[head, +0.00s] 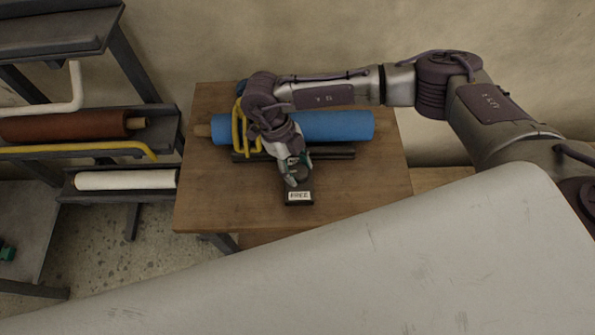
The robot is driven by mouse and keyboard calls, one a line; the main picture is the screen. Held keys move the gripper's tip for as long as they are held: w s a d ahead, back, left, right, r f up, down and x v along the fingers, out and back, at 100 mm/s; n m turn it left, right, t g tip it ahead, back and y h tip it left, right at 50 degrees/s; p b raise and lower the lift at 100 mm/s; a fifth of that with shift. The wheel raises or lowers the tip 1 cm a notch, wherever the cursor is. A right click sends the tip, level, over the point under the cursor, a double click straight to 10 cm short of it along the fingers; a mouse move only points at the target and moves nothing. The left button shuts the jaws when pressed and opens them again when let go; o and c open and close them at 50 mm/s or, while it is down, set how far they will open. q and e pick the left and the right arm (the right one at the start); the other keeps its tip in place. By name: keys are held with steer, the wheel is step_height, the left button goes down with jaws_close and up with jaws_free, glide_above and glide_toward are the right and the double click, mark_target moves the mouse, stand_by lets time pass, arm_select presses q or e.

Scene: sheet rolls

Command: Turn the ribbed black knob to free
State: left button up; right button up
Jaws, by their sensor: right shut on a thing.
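The ribbed black knob (301,176) sits on a small black base on the wooden table, partly hidden by my right gripper. A white label reading FREE (299,196) is on the front of the base. My right gripper (294,180) reaches down from above and is shut on the knob. Which way the knob points cannot be told. My left gripper is not in view.
A blue roll (335,127) lies on the wooden table (225,205) behind the knob, with a yellow bent bar (238,130) and a dark bar near it. A rack at left holds a brown roll (65,126) and a white roll (125,180). A large grey surface fills the lower right.

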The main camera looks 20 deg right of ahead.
steer(key=n+t+b, duration=0.1)
steer(key=n+b, duration=0.2)
steer(key=b, duration=0.1)
steer(key=n+t+h+b, duration=0.1)
steer(key=n+b, duration=0.3)
steer(key=n+t+h+b, duration=0.1)
steer(key=n+b, duration=0.2)
steer(key=b, duration=0.2)
steer(key=shift+s+a+f+t, duration=0.1)
steer(key=shift+f+t, duration=0.15)
steer(key=shift+t, duration=0.05)
steer(key=shift+s+r+n+t+b, duration=0.1)
steer(key=shift+r+n+t+b, duration=0.05)
steer(key=shift+n+b, duration=0.45)
steer(key=shift+r+n+t+b, duration=0.1)
steer(key=shift+n+t+b, duration=0.05)
steer(key=shift+n+b, duration=0.45)
steer(key=o, duration=1.1)
steer(key=shift+o, duration=0.2)
steer(key=shift+a+r, duration=0.1)
steer(key=v, duration=1.1)
steer(key=shift+r, duration=0.4)
